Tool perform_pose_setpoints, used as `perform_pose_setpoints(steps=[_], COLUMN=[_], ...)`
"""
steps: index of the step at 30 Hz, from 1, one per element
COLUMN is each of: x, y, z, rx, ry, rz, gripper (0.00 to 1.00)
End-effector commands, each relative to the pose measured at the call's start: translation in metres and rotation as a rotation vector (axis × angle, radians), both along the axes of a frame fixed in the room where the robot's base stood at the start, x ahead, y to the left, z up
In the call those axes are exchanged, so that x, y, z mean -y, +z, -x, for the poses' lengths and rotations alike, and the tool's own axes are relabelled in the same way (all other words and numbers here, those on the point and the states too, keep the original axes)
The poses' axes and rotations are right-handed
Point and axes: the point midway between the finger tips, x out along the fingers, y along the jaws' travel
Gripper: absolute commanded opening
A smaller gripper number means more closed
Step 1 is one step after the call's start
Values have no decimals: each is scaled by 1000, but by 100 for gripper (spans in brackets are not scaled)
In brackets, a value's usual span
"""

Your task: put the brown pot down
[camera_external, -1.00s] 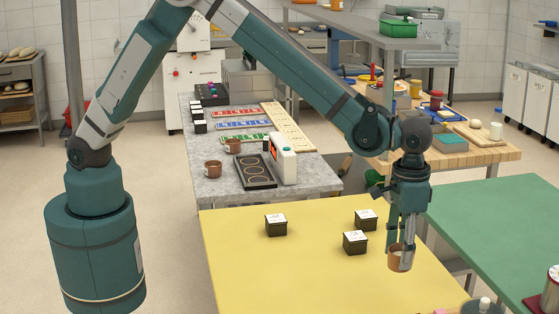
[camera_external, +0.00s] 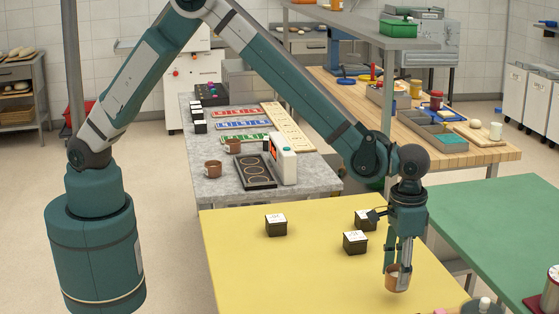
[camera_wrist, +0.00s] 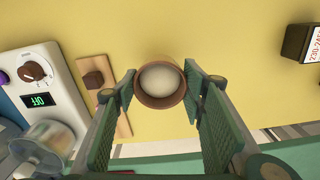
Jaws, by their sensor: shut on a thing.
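The brown pot (camera_external: 391,280) is a small round cup with a pale, whitish inside. In the outside view it is upright at the right part of the yellow table (camera_external: 300,275). My gripper (camera_external: 398,270) points down with its fingers around the pot. In the wrist view the pot's brown rim (camera_wrist: 160,103) sits between the green finger pads of my gripper (camera_wrist: 160,88). I cannot tell whether the pot's base touches the table.
Dark cubes with white labels stand on the yellow table: one left (camera_external: 276,226), one near the middle (camera_external: 355,243), one behind my gripper (camera_external: 364,221). In the wrist view a device with a knob and green display (camera_wrist: 40,95) lies left.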

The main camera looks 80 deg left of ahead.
Motion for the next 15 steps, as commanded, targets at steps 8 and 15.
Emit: perform_pose_setpoints(steps=[8, 15], x=[0, 0], y=[-17, -37], z=[0, 0], rx=[0, 0], ry=[0, 0], rz=[0, 0], gripper=[26, 26])
